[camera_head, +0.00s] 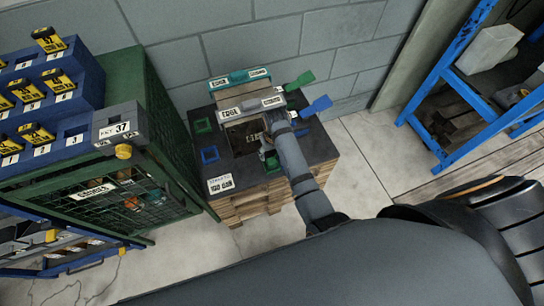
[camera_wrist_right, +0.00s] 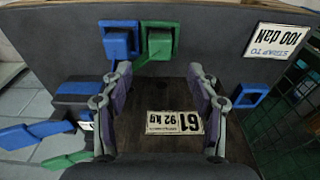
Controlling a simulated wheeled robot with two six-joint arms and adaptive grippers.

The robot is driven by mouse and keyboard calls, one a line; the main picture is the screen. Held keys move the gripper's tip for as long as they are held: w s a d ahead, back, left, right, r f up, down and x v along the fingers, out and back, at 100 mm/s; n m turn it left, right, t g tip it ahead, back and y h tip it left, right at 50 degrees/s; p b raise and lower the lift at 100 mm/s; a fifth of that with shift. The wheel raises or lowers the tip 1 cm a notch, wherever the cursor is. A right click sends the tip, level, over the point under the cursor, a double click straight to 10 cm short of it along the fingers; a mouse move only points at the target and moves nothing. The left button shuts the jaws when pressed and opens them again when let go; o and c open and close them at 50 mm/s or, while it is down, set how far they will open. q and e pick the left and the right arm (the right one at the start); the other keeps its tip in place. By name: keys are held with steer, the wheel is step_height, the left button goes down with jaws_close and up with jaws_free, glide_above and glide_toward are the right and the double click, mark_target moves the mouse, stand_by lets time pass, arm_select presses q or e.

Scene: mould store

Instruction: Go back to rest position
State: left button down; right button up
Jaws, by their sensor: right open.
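My right arm reaches over a dark-topped wooden pallet (camera_head: 232,172) against the block wall. My right gripper (camera_head: 268,152) is over the pallet, partly hidden by its own wrist in the head view. In the right wrist view the right gripper (camera_wrist_right: 158,78) has its two fingers spread wide. A brown surface with a label reading 61, 92 kg (camera_wrist_right: 175,122) shows between and below the fingers, with nothing held. My left gripper is not in view.
Blue (camera_head: 316,105) and green (camera_head: 300,80) handles stick out right of the pallet load. A green mesh cage (camera_head: 165,120) and a blue key rack (camera_head: 75,80) stand left. A blue shelf frame (camera_head: 450,65) stands right. Bare floor (camera_head: 375,150) lies between.

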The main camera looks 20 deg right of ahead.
steer(key=shift+r, duration=0.25)
steer(key=shift+s, duration=0.1)
steer(key=s+d+r+t, duration=0.1)
steer(key=s+d+r, duration=0.2)
steer(key=s, duration=0.3)
steer(key=s+d+r+h, duration=0.1)
steer(key=s+d+r, duration=0.25)
steer(key=s, duration=0.25)
steer(key=s+d+r+t, duration=0.1)
steer(key=s+d+r, duration=0.15)
steer(key=s, duration=0.25)
step_height(320, 180, down, 24)
steer(key=s+d+g, duration=0.1)
steer(key=s+d, duration=0.1)
steer(key=s, duration=0.1)
steer(key=s+d+f+g+p, duration=0.1)
steer(key=s+f, duration=1.5)
steer(key=s, duration=0.2)
steer(key=shift+s+d+f, duration=0.25)
steer(key=shift+s+d, duration=0.05)
steer(key=shift+d, duration=0.05)
